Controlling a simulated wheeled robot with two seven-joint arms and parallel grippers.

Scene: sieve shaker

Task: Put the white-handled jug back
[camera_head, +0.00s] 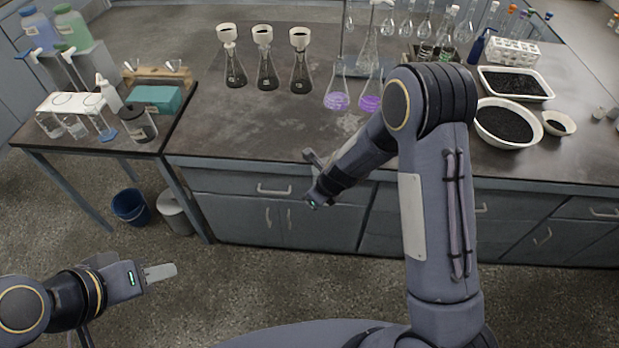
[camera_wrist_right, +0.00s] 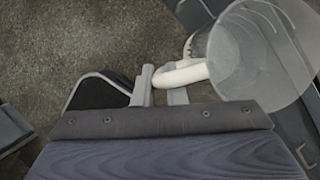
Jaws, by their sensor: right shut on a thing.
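The jug (camera_wrist_right: 238,62), clear with a white handle (camera_wrist_right: 187,73), is at the upper right of the right wrist view. My right gripper (camera_wrist_right: 162,84) is shut on the white handle, with the jug's body beyond the fingers to the right. In the head view my right wrist is in front of the bench edge, and I cannot make out the jug clearly there. My left gripper (camera_head: 160,272) is at the lower left over the floor, well away from the bench, with no object visible at it. Its fingers are seen nearly edge-on, so their gap cannot be told.
The bench (camera_head: 225,130) carries several flasks with dark-filled funnels, purple-liquid flasks (camera_head: 337,98), a white bowl of dark grains (camera_head: 505,142) and a tray (camera_head: 548,92). The side table (camera_head: 85,143) holds glassware and bottles. A blue bucket (camera_head: 130,206) stands on the floor. The bench's front left is clear.

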